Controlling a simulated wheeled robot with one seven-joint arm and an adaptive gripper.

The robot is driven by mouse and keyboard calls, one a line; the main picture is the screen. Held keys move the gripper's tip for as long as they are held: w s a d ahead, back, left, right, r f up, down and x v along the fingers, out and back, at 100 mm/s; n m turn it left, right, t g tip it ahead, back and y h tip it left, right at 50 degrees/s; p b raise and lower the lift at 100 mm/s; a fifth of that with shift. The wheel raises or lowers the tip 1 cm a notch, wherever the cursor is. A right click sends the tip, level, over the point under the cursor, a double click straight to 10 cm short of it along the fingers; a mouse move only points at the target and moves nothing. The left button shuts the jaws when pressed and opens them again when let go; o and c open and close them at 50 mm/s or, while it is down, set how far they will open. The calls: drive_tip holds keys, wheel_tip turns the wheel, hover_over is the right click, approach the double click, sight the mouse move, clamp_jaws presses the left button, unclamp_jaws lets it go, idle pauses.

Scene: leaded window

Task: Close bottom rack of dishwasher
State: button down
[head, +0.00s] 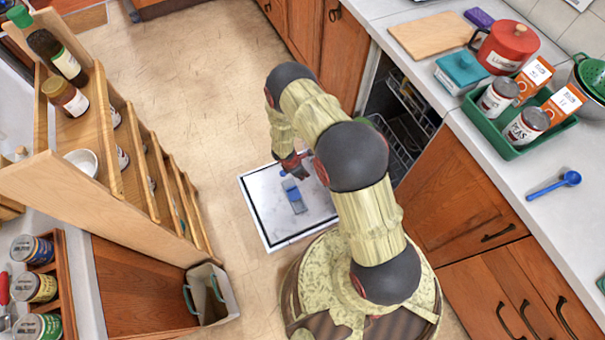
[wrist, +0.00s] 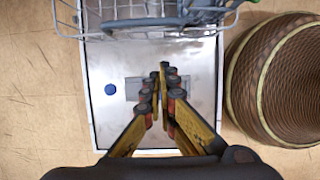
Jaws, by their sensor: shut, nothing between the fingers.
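The dishwasher's door (head: 258,208) is folded down flat, low over the floor. It also shows in the wrist view (wrist: 205,75). The dishwasher opening (head: 378,98) is under the right-hand counter, with dark wire racks (head: 408,130) inside, partly hidden by my arm. In the wrist view, the grey front edge of a wire rack (wrist: 150,22) reaches over the door at the top; the rest is out of frame. My gripper (wrist: 163,72) is shut and empty, above the door and apart from the rack. In the head view my gripper (head: 290,168) is small and partly hidden.
The right counter (head: 480,150) holds a green tray (head: 510,150) and red pot. Floor beyond the door is clear.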

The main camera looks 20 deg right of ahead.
drive_tip(key=d+f+b, duration=0.3)
drive_tip(key=d+f, duration=0.2)
drive_tip(key=shift+d+f, duration=0.2)
drive_tip(key=shift+f, duration=0.2)
drive_tip(key=shift+w+d, duration=0.1)
